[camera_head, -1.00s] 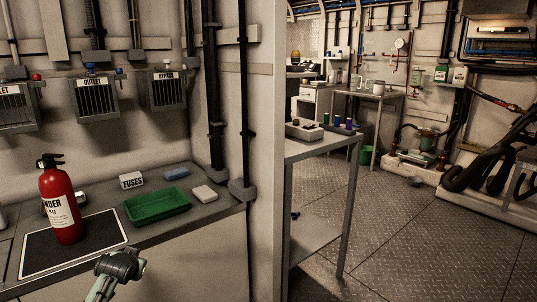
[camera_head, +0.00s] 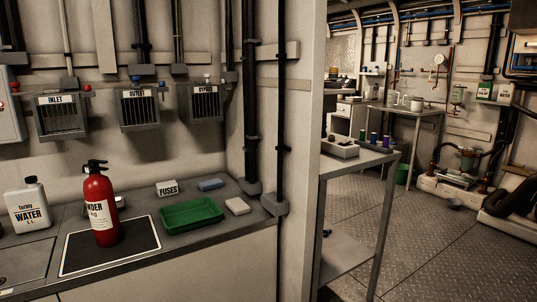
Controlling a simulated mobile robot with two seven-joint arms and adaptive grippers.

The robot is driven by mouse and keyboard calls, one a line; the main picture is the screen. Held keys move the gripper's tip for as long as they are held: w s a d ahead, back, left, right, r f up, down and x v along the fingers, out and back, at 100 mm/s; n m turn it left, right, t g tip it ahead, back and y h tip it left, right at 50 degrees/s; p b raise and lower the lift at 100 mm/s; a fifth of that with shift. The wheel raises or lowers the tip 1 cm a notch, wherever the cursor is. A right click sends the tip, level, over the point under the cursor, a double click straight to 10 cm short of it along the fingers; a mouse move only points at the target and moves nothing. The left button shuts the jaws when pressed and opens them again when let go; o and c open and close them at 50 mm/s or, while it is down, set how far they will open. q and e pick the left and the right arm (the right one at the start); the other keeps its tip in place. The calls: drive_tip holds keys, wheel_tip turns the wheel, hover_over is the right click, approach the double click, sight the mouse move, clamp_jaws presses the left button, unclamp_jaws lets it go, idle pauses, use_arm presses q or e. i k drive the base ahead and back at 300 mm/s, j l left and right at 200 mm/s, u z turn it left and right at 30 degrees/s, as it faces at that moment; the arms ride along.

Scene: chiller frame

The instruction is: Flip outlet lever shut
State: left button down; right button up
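The outlet box (camera_head: 139,107), a grey caged box labelled OUTLET, hangs on the left wall between the boxes labelled INLET and BYPASS. A small blue knob (camera_head: 135,80) shows at its top, and another small blue part is near its right upper edge. The lever's exact position is too small to tell. Neither of my grippers shows in this view.
The inlet box (camera_head: 62,117) and bypass box (camera_head: 206,103) flank it. The counter below holds a fire extinguisher (camera_head: 101,205), water bottle (camera_head: 29,207), green tray (camera_head: 192,215), fuses block (camera_head: 168,188) and blue block (camera_head: 210,184). A wall edge (camera_head: 303,150) stands right of the counter.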

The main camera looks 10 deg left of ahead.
sight(136, 86)
drive_tip(key=i+j+z, duration=0.2)
drive_tip(key=j, duration=0.15)
drive_tip(key=i+j+z, duration=0.2)
drive_tip(key=j, duration=0.15)
drive_tip(key=j+z, duration=0.2)
drive_tip(key=j, duration=0.15)
drive_tip(key=i+j+z, duration=0.2)
drive_tip(key=j, duration=0.2)
drive_tip(key=k+l, duration=0.05)
drive_tip(key=k, duration=0.05)
